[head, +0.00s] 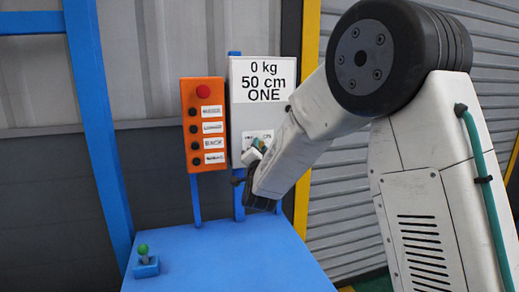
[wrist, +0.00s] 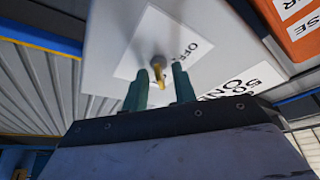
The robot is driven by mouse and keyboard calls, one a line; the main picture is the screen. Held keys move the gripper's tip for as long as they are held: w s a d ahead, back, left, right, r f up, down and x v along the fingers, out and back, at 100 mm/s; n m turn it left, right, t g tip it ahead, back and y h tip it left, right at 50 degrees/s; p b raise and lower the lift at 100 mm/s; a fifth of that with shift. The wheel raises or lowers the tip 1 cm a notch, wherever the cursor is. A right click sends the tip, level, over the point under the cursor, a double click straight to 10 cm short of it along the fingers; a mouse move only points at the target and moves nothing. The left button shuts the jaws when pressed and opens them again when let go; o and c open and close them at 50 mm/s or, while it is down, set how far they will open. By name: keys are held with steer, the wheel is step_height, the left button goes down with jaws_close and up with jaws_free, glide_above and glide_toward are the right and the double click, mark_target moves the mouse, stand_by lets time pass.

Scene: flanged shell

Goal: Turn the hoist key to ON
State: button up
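The hoist key (wrist: 158,69) is small and yellow-brown and stands out from a white label on the grey box, beside the word OFF, in the wrist view. My gripper (wrist: 160,76) has two teal fingers, one on each side of the key. Gaps show between the key and both fingers, so it is open and not gripping. In the head view my gripper (head: 258,146) is at the lower part of the grey control box (head: 236,122). There the key is hidden or too small to make out, and the label is partly covered.
The box's display reads 0 kg, 50 cm, ONE. An orange panel (head: 203,125) with a red button and several black buttons hangs just left of it. A blue table (head: 225,262) lies below, with a green-topped joystick (head: 145,262) at its left.

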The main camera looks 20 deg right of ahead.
steer(key=v, duration=0.8)
